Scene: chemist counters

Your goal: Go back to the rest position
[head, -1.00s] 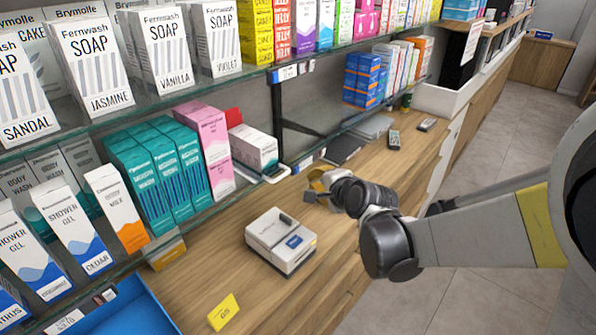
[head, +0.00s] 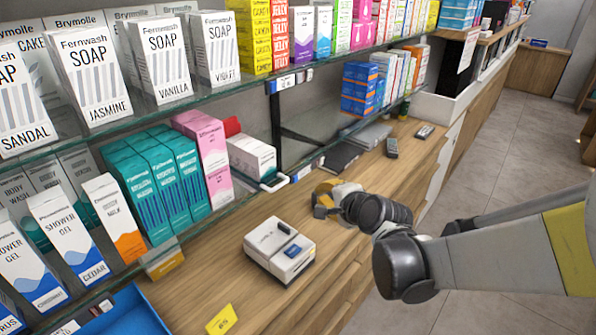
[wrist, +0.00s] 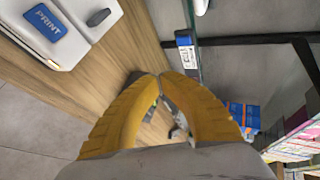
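My gripper (head: 322,203) is over the wooden counter, to the right of the white label printer, in the head view. In the wrist view its two yellow fingers (wrist: 160,80) come together at the tips with nothing seen between them. The arm comes in from the right edge of the head view, over the floor. No rest position is marked in view.
The white printer (head: 279,250) stands on the counter (head: 215,270); its blue PRINT button (wrist: 44,20) shows in the wrist view. Glass shelves with soap and shower gel boxes (head: 75,232) run along the left. A yellow tag (head: 222,320) lies in front. Floor at right is clear.

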